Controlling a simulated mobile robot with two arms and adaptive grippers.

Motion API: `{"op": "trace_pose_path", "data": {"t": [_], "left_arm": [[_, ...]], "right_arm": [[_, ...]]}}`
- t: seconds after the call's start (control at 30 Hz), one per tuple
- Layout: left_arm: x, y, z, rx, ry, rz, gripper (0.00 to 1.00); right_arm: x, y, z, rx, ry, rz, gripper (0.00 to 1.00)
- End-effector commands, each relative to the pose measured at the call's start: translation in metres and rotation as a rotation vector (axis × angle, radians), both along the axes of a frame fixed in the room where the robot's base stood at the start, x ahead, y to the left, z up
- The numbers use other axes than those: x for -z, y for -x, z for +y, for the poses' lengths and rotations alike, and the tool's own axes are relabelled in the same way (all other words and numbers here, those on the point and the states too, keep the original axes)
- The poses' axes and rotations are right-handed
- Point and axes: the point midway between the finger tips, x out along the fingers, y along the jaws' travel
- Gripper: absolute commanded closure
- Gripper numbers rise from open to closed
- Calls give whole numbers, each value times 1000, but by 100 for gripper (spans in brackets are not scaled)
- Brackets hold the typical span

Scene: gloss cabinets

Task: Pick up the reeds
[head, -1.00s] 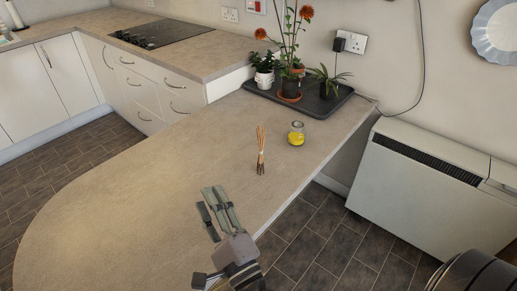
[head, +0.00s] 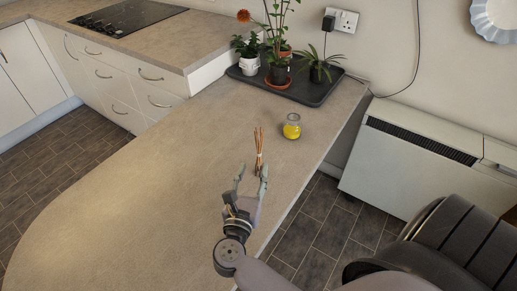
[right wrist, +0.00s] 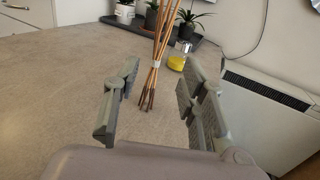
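The reeds (head: 259,150) are a thin brown bundle with a pale band, standing upright on the counter. In the right wrist view the reeds (right wrist: 155,62) stand just beyond and between the fingers, with dark lower ends spread apart. My right gripper (head: 252,177) is open and empty, with its fingers pointing at the reeds from the near side. The right gripper (right wrist: 160,88) shows a wide gap between its fingers in the wrist view. I see no contact with the reeds. My left gripper is not in view.
A small glass jar with yellow contents (head: 292,127) stands right of the reeds. A dark tray (head: 309,94) with potted plants lies behind. The counter's right edge is close, with a white heater (head: 420,165) beyond. The counter (head: 120,200) is clear to the left.

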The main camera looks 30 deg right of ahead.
Motion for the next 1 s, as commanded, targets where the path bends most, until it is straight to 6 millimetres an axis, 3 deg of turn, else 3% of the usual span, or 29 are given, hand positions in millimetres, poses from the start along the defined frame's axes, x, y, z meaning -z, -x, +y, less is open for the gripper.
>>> {"op": "trace_pose_path", "data": {"t": [0.2, 0.43, 0.7, 1.0], "left_arm": [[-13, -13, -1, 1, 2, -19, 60], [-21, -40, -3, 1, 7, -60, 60], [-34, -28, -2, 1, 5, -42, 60], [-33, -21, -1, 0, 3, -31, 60]], "right_arm": [[-2, -26, -26, -1, 3, 0, 62], [-1, -37, -37, -1, 3, 0, 62], [2, -64, -64, -1, 4, -1, 62], [5, -68, -68, -1, 1, 1, 62]]}}
